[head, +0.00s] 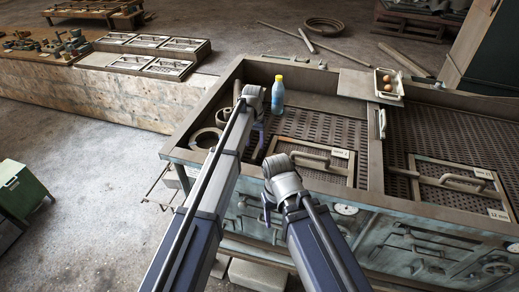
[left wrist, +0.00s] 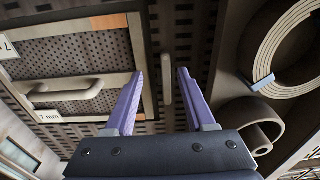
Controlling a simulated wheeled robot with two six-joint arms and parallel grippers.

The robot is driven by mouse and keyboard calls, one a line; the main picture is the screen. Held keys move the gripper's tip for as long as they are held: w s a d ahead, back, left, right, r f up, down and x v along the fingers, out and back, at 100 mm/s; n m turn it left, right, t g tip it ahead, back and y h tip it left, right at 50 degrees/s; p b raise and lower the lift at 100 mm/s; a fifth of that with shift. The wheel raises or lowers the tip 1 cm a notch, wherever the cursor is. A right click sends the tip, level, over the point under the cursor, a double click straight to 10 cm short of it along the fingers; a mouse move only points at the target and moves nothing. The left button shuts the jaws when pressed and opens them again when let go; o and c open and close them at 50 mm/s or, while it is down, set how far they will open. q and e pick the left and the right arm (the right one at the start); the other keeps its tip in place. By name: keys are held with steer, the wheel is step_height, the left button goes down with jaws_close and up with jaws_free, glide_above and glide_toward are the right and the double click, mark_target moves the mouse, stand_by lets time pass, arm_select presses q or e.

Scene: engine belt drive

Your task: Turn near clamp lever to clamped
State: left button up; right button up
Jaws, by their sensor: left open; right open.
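My left gripper (head: 259,136) is over the left compartment of the bench. It is open, and its purple fingers (left wrist: 160,70) point down at the perforated bed. Between and just beyond the fingertips in the left wrist view is a small slim light bar (left wrist: 167,66), which looks like the near clamp lever. It runs up and down the picture, beside the 7 mm framed plate (left wrist: 75,70). No contact with the fingers shows. In the head view I cannot make the lever out. My right gripper (head: 267,207) is open and empty, at the front edge of the bench.
The 7 mm plate's handle (left wrist: 75,95) rises close to my left gripper. A coiled belt (left wrist: 285,45) and a ring (left wrist: 260,125) lie on its other side. A blue bottle (head: 278,93) stands behind it. A 12 mm plate (head: 460,190) lies in the right compartment.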

arm_select(q)
steer(key=b, duration=0.1)
glide_above(258, 149)
steer(key=shift+w+a+f+g, duration=0.15)
steer(key=shift+f+g, duration=0.15)
steer(key=shift+f, duration=0.55)
arm_select(e)
steer(key=shift+w+d+f+n+h, duration=0.1)
steer(key=shift+w+f+n+h, duration=0.1)
steer(key=shift+f, duration=0.2)
steer(key=shift+w+d+f+n+h, duration=0.1)
steer(key=shift+f+n, duration=0.1)
steer(key=shift+f, duration=0.2)
steer(key=shift+s, duration=0.1)
arm_select(q)
steer(key=shift+f, duration=0.15)
step_height(258, 149, down, 8)
steer(key=b, duration=0.8)
steer(key=shift+r, duration=0.25)
arm_select(e)
step_height(258, 149, down, 8)
arm_select(q)
steer(key=shift+c, duration=0.2)
arm_select(e)
steer(key=shift+r, duration=0.1)
arm_select(q)
jaws_close()
